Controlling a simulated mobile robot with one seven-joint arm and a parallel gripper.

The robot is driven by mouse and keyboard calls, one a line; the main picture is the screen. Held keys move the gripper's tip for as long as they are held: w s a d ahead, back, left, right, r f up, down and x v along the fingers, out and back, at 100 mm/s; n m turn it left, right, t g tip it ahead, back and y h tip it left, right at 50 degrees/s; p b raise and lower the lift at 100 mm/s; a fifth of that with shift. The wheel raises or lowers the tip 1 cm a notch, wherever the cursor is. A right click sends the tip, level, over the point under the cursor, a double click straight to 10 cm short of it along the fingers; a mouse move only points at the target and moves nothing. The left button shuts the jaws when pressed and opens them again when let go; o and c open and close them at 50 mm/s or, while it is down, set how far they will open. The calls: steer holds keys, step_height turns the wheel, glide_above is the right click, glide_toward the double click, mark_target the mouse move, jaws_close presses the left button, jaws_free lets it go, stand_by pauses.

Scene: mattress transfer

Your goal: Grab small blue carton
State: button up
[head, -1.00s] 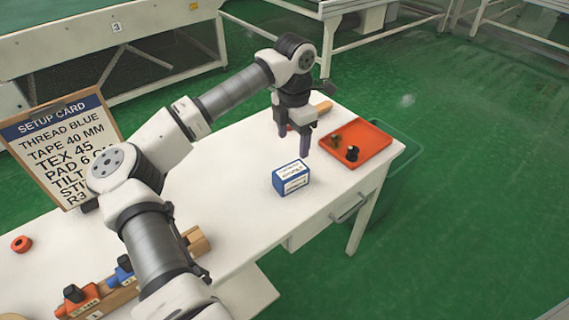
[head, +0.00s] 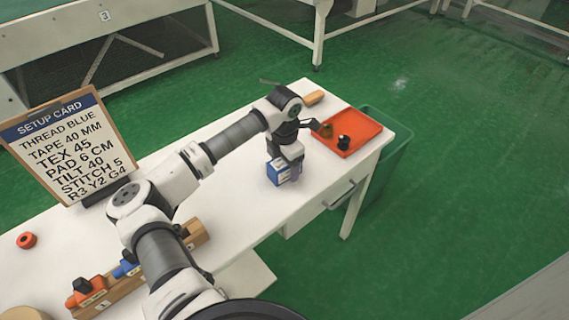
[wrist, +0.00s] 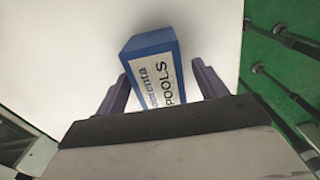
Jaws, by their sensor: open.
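The small blue carton (head: 279,172) with a white label stands on the white table, partly hidden behind my gripper in the head view. In the wrist view the carton (wrist: 152,68) shows its blue end and its lettered white face. My gripper (head: 284,178) is lowered over the carton with its fingers pointing down. In the wrist view my gripper (wrist: 162,85) is open, with one purple finger on each side of the carton. A small gap shows at the right finger; the left finger is close to the carton's side.
An orange tray (head: 364,137) with small dark items lies to the right, near the table (head: 240,222) edge. A setup card (head: 66,145) stands at left. A wooden rack (head: 120,292) with orange and blue pieces is at the front. A green bin (head: 392,155) stands beyond the table's end.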

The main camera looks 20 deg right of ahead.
steer(key=shift+f, duration=0.65)
steer(key=c, duration=1.2)
steer(key=shift+o, duration=0.2)
steer(key=shift+r, duration=0.2)
